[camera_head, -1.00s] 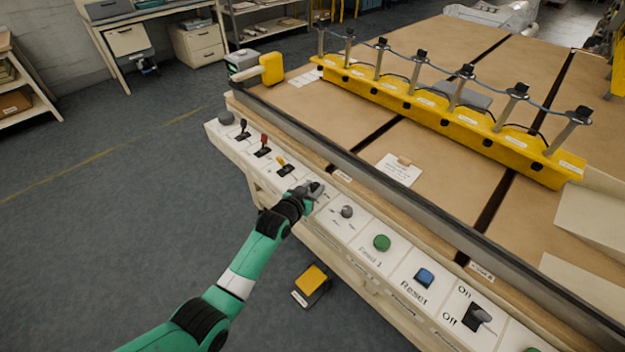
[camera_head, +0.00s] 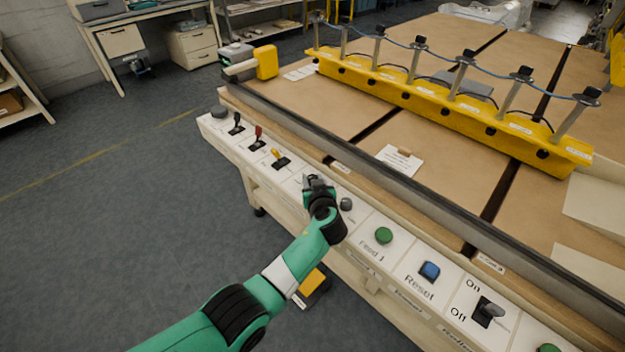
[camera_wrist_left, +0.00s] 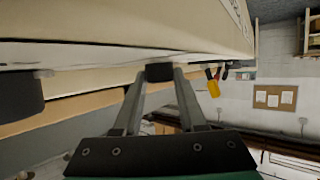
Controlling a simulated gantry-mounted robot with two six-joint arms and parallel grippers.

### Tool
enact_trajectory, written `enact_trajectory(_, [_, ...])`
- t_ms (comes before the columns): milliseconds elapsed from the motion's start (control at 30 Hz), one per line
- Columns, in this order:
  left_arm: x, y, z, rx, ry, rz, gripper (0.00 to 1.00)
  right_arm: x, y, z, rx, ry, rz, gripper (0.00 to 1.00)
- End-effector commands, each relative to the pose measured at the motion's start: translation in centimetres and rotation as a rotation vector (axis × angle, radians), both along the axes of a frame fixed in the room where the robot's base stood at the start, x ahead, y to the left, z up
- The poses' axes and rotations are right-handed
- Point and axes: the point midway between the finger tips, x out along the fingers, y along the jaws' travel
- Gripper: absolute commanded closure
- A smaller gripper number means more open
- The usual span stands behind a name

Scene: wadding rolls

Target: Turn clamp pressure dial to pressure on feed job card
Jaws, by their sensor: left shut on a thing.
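My left gripper (camera_head: 318,184) is at the control strip along the machine's front edge. Its two fingers are shut on a small dark dial (camera_wrist_left: 160,72), which shows between the fingertips in the left wrist view. In the head view the gripper hides that dial and most of its scale. A grey knob (camera_head: 346,204) stands just right of the gripper. A white card (camera_head: 399,161) with a brown clip lies on the table behind; its print is too small to read. My right gripper is not in view.
Black, red and yellow levers (camera_head: 280,160) stand to the left on the strip. A green button (camera_head: 383,236), a blue Reset button (camera_head: 429,271) and an On/Off switch (camera_head: 488,311) lie to the right. A yellow clamp bar (camera_head: 450,110) crosses the table.

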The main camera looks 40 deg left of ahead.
Motion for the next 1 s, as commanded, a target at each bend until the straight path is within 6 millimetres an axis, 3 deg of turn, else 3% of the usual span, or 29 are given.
enact_trajectory(433, [-0.12,-0.02,-0.50,-0.006,0.006,0.009,1.00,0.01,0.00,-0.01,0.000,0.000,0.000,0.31])
enact_trajectory(467, [-0.13,-0.01,-0.51,-0.006,0.007,0.009,0.56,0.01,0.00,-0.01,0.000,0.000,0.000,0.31])
enact_trajectory(600, [-0.09,0.00,-0.40,-0.004,0.005,0.009,0.31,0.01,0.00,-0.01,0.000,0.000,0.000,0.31])
enact_trajectory(1000, [-0.21,-0.24,0.26,-0.002,0.003,0.008,0.30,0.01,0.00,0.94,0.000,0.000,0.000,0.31])
